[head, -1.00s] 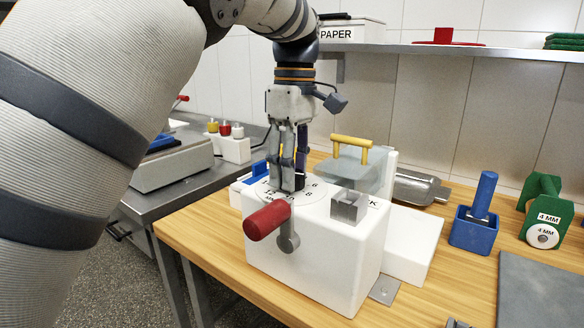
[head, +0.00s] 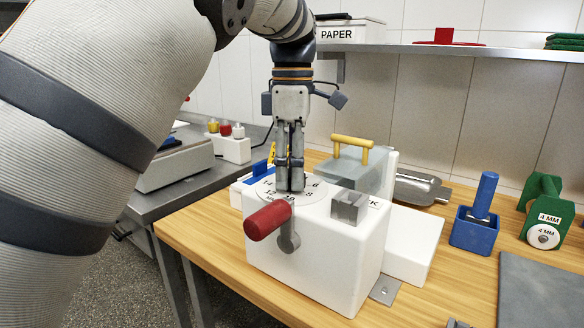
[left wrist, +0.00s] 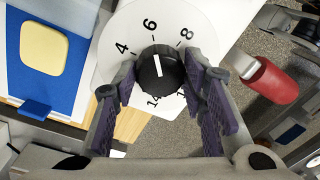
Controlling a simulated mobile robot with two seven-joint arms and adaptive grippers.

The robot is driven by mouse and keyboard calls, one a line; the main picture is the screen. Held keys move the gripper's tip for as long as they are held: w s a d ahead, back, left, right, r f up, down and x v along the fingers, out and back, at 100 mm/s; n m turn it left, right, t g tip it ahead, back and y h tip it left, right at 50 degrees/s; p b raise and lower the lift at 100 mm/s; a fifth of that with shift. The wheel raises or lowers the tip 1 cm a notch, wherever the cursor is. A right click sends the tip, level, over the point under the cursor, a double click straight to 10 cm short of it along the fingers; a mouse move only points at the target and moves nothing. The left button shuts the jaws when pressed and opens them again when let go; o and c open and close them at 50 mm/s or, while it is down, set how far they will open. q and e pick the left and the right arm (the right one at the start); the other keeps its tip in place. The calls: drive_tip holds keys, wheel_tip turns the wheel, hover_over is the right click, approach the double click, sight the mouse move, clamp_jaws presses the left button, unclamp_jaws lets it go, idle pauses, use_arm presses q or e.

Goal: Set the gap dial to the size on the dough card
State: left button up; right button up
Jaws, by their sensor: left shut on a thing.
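My left gripper (head: 290,190) points straight down over the white machine (head: 310,265). Its fingers are shut on the black dial knob (left wrist: 160,70), one on each side in the left wrist view. The round white dial plate (left wrist: 175,25) carries black numbers; 4, 6 and 8 are readable, with others partly hidden by the fingers. The knob's white line (left wrist: 158,66) points up, close to the 6. In the head view the gripper hides the knob and part of the dial plate (head: 312,205). I cannot make out a readable dough card. My right gripper is not in view.
A red crank handle (head: 267,220) sticks out in front of the dial. A metal block (head: 348,206) and a yellow-handled clear cover (head: 350,150) are close on the right. A blue holder (head: 474,235) and a green roller marked 4 MM (head: 543,205) stand farther right.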

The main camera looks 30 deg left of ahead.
use_arm(q)
drive_tip(key=shift+f, duration=0.1)
drive_tip(key=o, duration=1.2)
drive_tip(key=shift+c, duration=0.2)
drive_tip(key=r, duration=0.7)
drive_tip(key=shift+w+a+r, duration=0.1)
drive_tip(key=shift+w+r, duration=0.1)
drive_tip(key=shift+r, duration=0.1)
